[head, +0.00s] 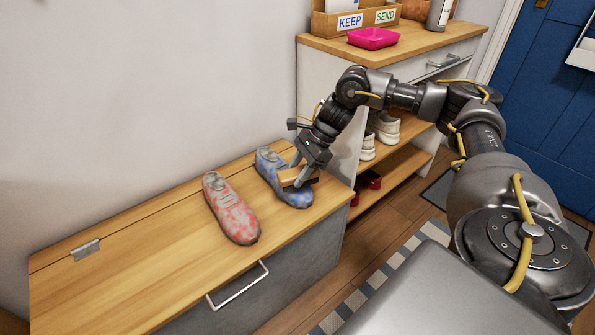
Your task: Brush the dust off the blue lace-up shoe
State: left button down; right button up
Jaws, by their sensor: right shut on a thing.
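The blue lace-up shoe (268,164) lies on the wooden bench top near its right end. It has greyish patches on its surface. My right gripper (296,177) reaches down over the shoe from the right. It is shut on a wooden brush (289,176), which sits at the middle of the shoe. The brush appears to touch the shoe, but its underside is hidden. My left gripper is not in view.
A red shoe (231,208) with pale patches lies left of the blue shoe on the bench (130,262). A shelf unit (420,52) stands behind, holding a pink tray (374,38) and white shoes (385,128). The bench's left part is clear.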

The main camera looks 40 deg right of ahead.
jog(key=shift+d, duration=0.1)
jog(key=shift+d+r, duration=0.1)
jog(key=shift+d, duration=1)
jog(key=shift+a+p, duration=0.6)
jog(key=shift+a, duration=1.85)
jog(key=shift+d, duration=2.45)
jog(key=shift+a+p, duration=0.5)
jog(key=shift+a, duration=1.95)
jog(key=shift+d, duration=2.45)
